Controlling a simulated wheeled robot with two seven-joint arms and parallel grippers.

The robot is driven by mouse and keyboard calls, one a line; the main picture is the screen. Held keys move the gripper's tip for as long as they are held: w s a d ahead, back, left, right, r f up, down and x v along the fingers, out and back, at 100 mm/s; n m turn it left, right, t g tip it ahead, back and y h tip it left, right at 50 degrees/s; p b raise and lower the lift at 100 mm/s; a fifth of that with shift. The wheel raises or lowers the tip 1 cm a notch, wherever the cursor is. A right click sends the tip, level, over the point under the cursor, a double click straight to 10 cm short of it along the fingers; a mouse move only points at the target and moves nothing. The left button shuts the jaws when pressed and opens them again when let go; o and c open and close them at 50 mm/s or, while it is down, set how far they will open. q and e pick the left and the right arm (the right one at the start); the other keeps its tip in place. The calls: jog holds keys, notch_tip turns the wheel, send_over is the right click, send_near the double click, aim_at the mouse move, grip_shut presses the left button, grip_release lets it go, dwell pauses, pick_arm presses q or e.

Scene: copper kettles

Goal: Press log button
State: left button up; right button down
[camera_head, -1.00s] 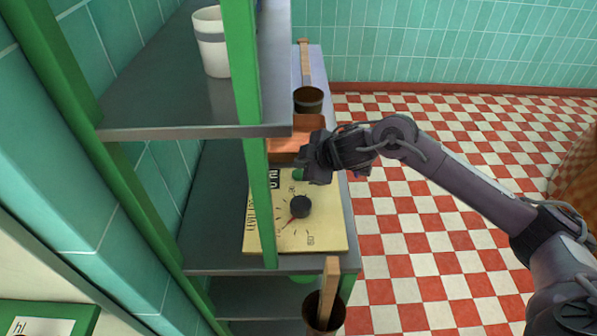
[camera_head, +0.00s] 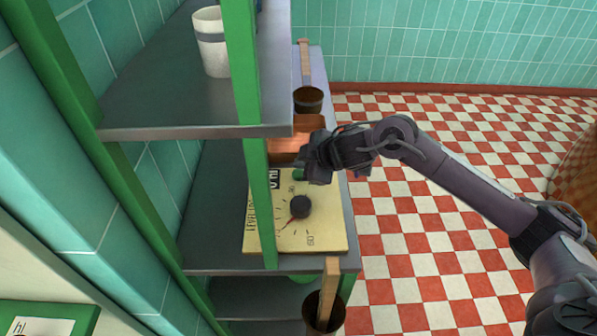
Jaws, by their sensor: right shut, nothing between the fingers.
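A cream control panel (camera_head: 325,238) lies on the grey shelf, with a black round knob (camera_head: 301,207) and a red pointer mark. A green button (camera_head: 298,174) shows in part at the panel's far edge, just left of my right gripper. My right gripper (camera_head: 303,165) is shut and empty, with its tip at or just above the green button. I cannot tell whether it touches the button. A green post hides part of the panel's left side and its lettering. My left gripper is not in view.
A copper box (camera_head: 290,144) stands behind the panel, beside my gripper. A dark cup (camera_head: 308,100) stands farther back. A white cup (camera_head: 211,42) is on the upper shelf. A green upright post (camera_head: 258,190) stands in front. The checkered floor at right is open.

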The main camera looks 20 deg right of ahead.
jog(key=shift+f, duration=0.1)
jog(key=shift+f, duration=0.3)
jog(key=shift+f+b, duration=0.4)
jog(key=shift+f, duration=0.2)
dwell(1.1)
jog(key=shift+r+p, duration=0.95)
jog(key=shift+p, duration=0.1)
notch_tip(320, 180, up, 5)
jog(key=p, duration=0.5)
jog(key=shift+r, duration=0.1)
